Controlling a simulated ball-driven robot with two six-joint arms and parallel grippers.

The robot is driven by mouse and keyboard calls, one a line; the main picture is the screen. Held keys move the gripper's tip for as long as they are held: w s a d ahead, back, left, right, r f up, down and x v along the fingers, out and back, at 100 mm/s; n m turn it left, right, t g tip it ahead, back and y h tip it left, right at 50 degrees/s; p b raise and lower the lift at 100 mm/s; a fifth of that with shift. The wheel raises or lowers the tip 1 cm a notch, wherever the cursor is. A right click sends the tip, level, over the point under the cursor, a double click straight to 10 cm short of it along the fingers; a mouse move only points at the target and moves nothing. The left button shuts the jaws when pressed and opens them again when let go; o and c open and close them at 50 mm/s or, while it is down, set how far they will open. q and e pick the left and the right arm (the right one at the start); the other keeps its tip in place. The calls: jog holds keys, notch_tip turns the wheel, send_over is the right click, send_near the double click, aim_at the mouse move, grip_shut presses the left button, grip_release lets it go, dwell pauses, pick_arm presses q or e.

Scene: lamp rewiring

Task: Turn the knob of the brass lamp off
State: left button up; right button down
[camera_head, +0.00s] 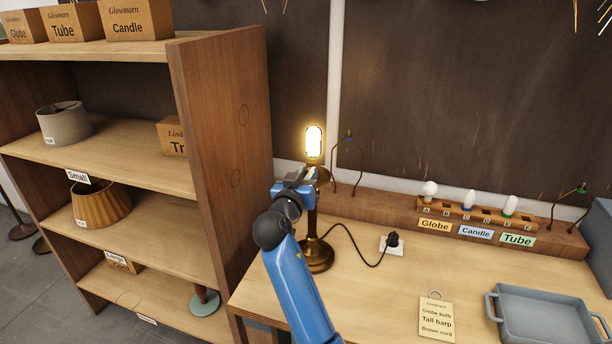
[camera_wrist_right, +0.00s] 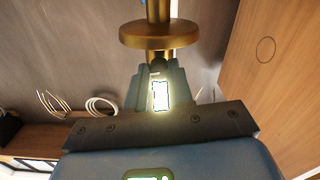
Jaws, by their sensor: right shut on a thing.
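The brass lamp (camera_head: 318,250) stands upright at the left end of the workbench, its tube-shaped bulb (camera_head: 314,141) glowing. My right gripper (camera_head: 310,178) is at the lamp's upper stem, just below the bulb. In the right wrist view my right gripper (camera_wrist_right: 157,72) is shut on the small dark knob (camera_wrist_right: 157,61) beside the brass disc (camera_wrist_right: 160,36). The fingers hide most of the knob, and its setting cannot be read. My left gripper is in neither view.
A wooden shelf unit (camera_head: 220,130) stands close on the left. A bulb rack (camera_head: 470,213), an order card (camera_head: 436,318) and a grey tray (camera_head: 545,318) are to the right.

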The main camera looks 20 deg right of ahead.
jog(key=n+p, duration=0.1)
jog(key=n, duration=0.3)
jog(key=shift+r, duration=0.1)
jog(key=n+p, duration=0.2)
jog(key=n, duration=0.2)
jog(key=shift+w+a+f+n+p, duration=0.1)
jog(key=shift+n+p, duration=1.3)
jog(key=shift+n, duration=0.6)
jog(key=shift+f+n+p, duration=0.1)
jog(key=shift+n+p, duration=1.25)
jog(key=shift+n, duration=0.65)
jog(key=c, duration=1)
grip_release()
jog(key=shift+f, duration=0.1)
jog(key=shift+f, duration=0.1)
